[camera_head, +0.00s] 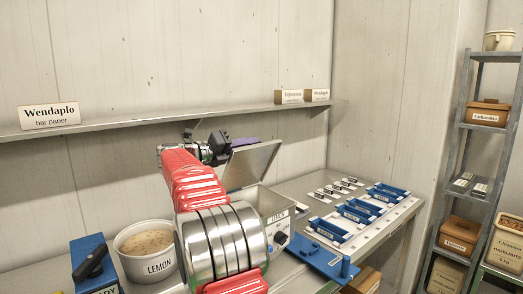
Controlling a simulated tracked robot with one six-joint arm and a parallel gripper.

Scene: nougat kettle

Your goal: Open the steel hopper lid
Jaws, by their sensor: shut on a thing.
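The steel hopper lid (252,166) is a flat grey plate. It stands tilted up, clear of the steel hopper (262,200), a box with a small label and a dark knob on its front. My gripper (232,146) is at the lid's upper left edge, shut on the lid. The fingertips are small and partly hidden, so the exact grip point is unclear. My red and silver arm hides the hopper's left side, and the hopper's inside cannot be seen.
A white LEMON tub (146,250) and a blue box with a black handle (92,264) stand left of my arm. Blue trays (356,212) lie on the counter at right. A shelf (120,128) runs along the wall behind my gripper. A rack (463,130) stands far right.

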